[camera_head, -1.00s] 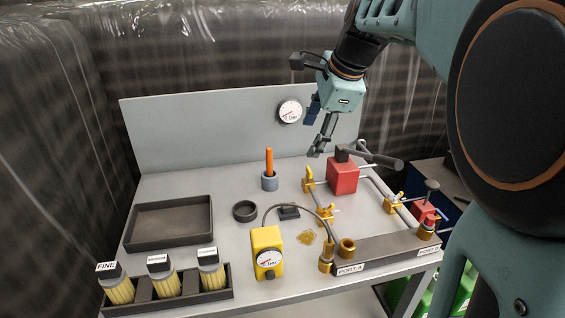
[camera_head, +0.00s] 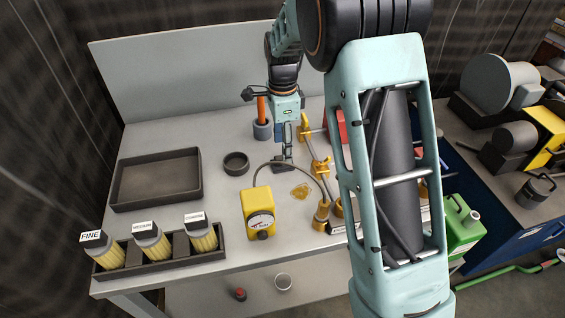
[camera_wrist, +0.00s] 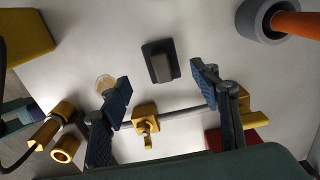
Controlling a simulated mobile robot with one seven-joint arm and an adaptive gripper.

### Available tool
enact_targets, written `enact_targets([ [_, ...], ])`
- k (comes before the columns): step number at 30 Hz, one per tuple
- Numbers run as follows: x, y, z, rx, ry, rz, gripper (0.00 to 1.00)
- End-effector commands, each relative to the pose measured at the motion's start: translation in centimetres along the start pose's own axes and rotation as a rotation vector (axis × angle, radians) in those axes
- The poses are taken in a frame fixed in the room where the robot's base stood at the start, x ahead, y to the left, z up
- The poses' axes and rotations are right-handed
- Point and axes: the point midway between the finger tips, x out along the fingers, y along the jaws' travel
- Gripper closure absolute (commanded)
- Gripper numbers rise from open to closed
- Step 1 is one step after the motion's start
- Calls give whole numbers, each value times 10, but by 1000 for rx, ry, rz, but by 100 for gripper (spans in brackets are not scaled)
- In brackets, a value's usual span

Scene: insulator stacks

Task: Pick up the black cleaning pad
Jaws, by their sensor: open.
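The black cleaning pad (camera_wrist: 150,49) is a small dark rectangle with a raised grey grip on top. It lies on the light bench top in the wrist view, centred between my fingers and a little beyond their tips. My gripper (camera_wrist: 161,86) is open and empty, with a blue finger on each side. In the head view my gripper (camera_head: 283,150) points down over the bench just above the pad, which is largely hidden there. I cannot tell the exact height between them.
An orange-handled tool in a grey cup (camera_head: 263,130) stands close by. A brass-fitted pipe (camera_head: 316,155) runs beside my gripper. A yellow gauge (camera_head: 257,212), black ring (camera_head: 236,163), empty dark tray (camera_head: 118,188) and brush rack (camera_head: 222,246) sit left and in front.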

Motion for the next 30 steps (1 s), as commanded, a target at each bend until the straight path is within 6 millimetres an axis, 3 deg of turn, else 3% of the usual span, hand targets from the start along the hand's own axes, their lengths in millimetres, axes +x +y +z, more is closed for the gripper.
enact_targets([
  [12, 50, -2, -1, 1, 0, 1, 44],
  [21, 54, -3, 0, 0, 0, -1, 45],
  [30, 54, -3, 0, 0, 0, -1, 78],
])
